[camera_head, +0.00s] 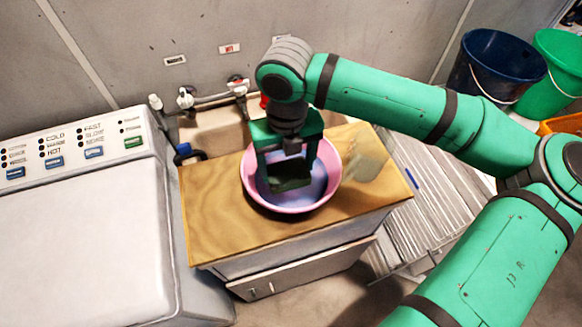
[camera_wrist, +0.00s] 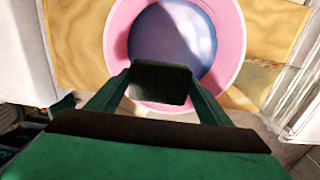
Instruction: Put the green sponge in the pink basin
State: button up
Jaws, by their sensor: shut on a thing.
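The pink basin (camera_head: 328,167) stands on the wooden top of a cabinet; its inside bottom looks blue. It also shows in the wrist view (camera_wrist: 229,35). My gripper (camera_head: 287,178) points down over the basin. It is shut on the green sponge (camera_head: 290,174), which looks dark green in shade. The sponge also shows between the two fingers in the wrist view (camera_wrist: 160,83), where it overlaps the basin's near rim and part of its inside. I cannot tell exactly how high the sponge is above the basin's bottom.
A white washing machine (camera_head: 80,240) stands to the left. Taps and hoses (camera_head: 238,88) are on the wall behind. A dark blue bucket (camera_head: 495,65) and a green bucket (camera_head: 560,60) are at the back right.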

aim_at(290, 163)
jog(key=w+f, duration=0.2)
jog(key=f, duration=0.1)
jog(key=w+f, duration=0.2)
jog(key=shift+d+f, duration=0.15)
jog(key=shift+d, duration=0.2)
jog(key=shift+w+f, duration=0.15)
jog(key=shift+f, duration=0.75)
jog(key=shift+w+f, duration=0.1)
jog(key=shift+f, duration=0.8)
jog(key=o, duration=1)
notch_tip(290, 163, up, 12)
jog(key=shift+d+r, duration=0.1)
